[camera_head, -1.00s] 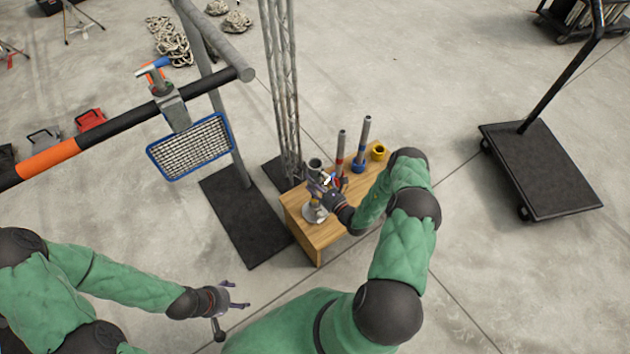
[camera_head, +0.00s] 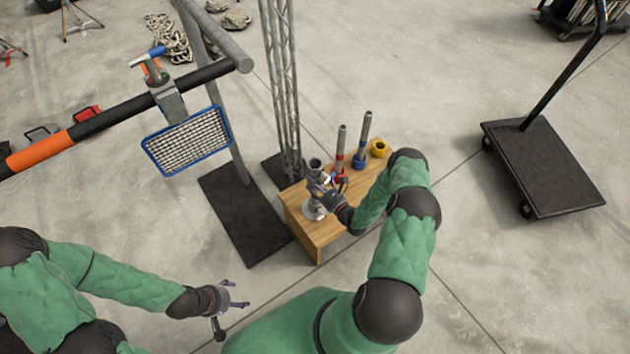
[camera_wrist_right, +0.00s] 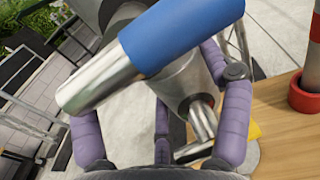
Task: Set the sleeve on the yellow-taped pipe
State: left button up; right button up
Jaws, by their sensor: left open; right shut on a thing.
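My right gripper (camera_head: 328,194) is shut on a grey metal sleeve (camera_head: 315,164), whose open top faces up. In the right wrist view the sleeve (camera_wrist_right: 180,88) sits between purple fingers, partly hidden by a blue-and-silver bar (camera_wrist_right: 172,40). It is held above a round metal disc (camera_head: 312,212) on the wooden box. A yellow patch shows beside the disc in the wrist view; I cannot tell whether it is pipe tape. A short, hollow yellow collar (camera_head: 379,148) stands at the box's far right. My left gripper (camera_head: 232,300) is open and empty, low at the left.
The wooden box (camera_head: 322,238) also carries a red-taped pipe (camera_head: 340,155) and a blue-taped pipe (camera_head: 362,140). A lattice mast (camera_head: 285,90) stands close behind. A caged lamp (camera_head: 188,142) hangs at left. A black cart (camera_head: 545,165) stands right. Floor between is clear.

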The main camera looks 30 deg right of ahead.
jog(key=shift+f, duration=0.2)
dwell(0.6)
jog(key=o, duration=1.7)
jog(key=shift+c, duration=0.2)
jog(key=s+d, duration=0.1)
jog(key=s, duration=1.1)
jog(key=shift+d, duration=0.35)
jog(key=shift+w, duration=0.1)
